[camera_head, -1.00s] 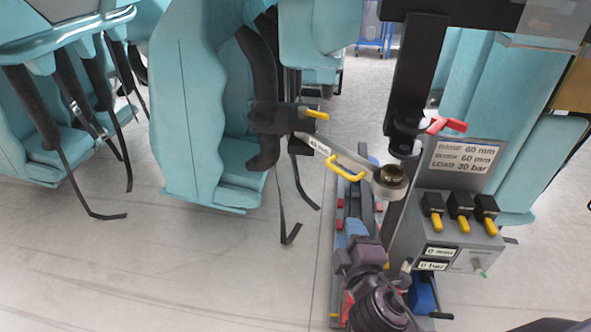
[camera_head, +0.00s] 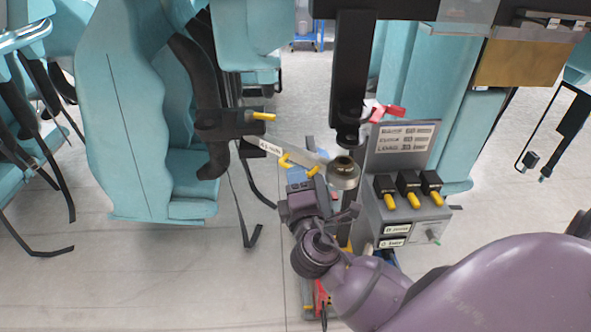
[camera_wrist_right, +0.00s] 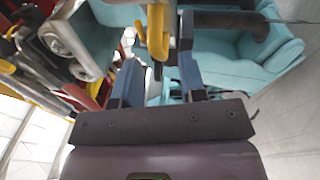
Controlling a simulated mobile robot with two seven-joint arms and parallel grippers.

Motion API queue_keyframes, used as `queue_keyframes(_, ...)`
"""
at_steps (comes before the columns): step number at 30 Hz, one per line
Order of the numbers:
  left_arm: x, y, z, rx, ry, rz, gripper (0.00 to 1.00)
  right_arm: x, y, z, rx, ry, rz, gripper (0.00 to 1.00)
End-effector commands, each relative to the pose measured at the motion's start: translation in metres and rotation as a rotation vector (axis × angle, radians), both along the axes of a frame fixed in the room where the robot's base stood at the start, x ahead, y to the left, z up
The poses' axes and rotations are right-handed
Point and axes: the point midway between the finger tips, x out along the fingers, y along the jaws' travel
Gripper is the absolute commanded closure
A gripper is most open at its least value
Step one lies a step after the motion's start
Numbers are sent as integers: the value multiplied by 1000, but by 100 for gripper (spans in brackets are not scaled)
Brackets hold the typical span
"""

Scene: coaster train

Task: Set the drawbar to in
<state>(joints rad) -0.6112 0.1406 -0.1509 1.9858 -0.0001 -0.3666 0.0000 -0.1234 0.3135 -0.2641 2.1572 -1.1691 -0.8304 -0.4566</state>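A grey bar (camera_head: 305,156) with a white label and a yellow handle, apparently the drawbar, slants from a black bracket (camera_head: 225,125) to a round metal eye (camera_head: 344,171). The eye sits by the lower end of a black post (camera_head: 350,80). My right gripper (camera_head: 302,180) is just below the yellow handle (camera_head: 286,162). In the right wrist view its blue fingers (camera_wrist_right: 158,68) stand apart. The yellow handle (camera_wrist_right: 157,30) shows between and beyond their tips; contact cannot be told. My left gripper is not in view.
A grey control box (camera_head: 400,215) with several yellow-tipped levers and a sign stands right of the eye. A red part (camera_head: 388,112) sits above it. Teal coaster seats (camera_head: 135,110) with hanging straps are at left. The pale floor at lower left is clear.

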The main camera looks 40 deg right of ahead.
Motion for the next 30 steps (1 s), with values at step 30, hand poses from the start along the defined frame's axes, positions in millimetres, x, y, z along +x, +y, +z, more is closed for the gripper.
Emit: queue_keyframes(30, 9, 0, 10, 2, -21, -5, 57, 27, -13, 3, 1, 0, 0, 100)
